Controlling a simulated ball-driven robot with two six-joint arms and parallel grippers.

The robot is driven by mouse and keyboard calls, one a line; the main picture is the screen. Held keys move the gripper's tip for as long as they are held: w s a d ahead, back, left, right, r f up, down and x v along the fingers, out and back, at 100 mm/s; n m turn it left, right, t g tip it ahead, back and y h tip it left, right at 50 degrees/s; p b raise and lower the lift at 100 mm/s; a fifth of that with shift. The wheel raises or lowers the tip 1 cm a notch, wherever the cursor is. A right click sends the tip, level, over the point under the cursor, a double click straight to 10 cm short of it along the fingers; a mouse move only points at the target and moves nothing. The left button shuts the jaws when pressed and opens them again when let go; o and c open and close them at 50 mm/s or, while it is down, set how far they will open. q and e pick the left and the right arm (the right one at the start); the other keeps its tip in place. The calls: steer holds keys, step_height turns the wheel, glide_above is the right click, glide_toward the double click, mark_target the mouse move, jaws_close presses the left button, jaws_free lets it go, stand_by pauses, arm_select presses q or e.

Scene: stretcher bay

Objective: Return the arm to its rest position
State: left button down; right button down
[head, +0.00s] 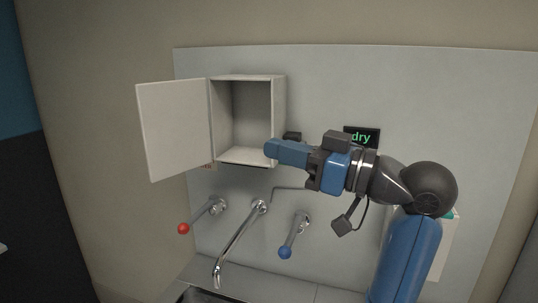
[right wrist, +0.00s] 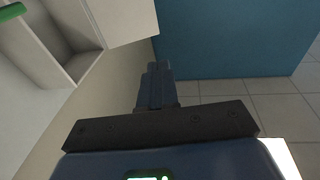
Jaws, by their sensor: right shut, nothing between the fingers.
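My right gripper (head: 270,149) is shut and empty. Its arm comes up from the lower right and bends left, so the blue fingers point left at the lower right corner of the open wall cabinet (head: 280,110). I cannot tell how far the fingertips stand from the cabinet. In the right wrist view the closed fingers (right wrist: 156,75) point up the picture with nothing between them, and the pale cabinet (right wrist: 62,75) is at upper left. My left gripper is in neither view.
The cabinet door (head: 175,127) stands wide open to the left; the visible inside looks empty. Below are a spout (head: 238,238), a red-knobbed lever (head: 200,215) and a blue-knobbed lever (head: 294,240) over a sink. A sign reading "dry" (head: 364,137) hangs behind my right arm.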

steer(key=w+d+r+m+t, duration=0.3)
steer(key=w+d+m+t, duration=0.25)
steer(key=t, duration=0.45)
steer(key=d+f+m+t+h, duration=0.3)
steer(key=d+f+m+h, duration=0.3)
steer(key=f, duration=0.4)
steer(key=d+f+m+t+h, duration=0.3)
steer(key=d+f+t+h, duration=0.1)
steer(key=f+h, duration=0.5)
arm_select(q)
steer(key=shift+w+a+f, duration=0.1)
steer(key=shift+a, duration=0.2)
arm_select(e)
steer(key=s+d+f+n+g+h, duration=0.1)
steer(key=s+f+g, duration=0.3)
steer(key=s+f, duration=0.9)
steer(key=s+d+f+n+g+h, duration=0.1)
steer(key=s+f+g, duration=0.3)
steer(key=s+f, duration=1)
step_height(320, 180, down, 7)
steer(key=shift+s+d+f, duration=0.15)
steer(key=shift+s+d, duration=0.1)
steer(key=shift+d, duration=0.3)
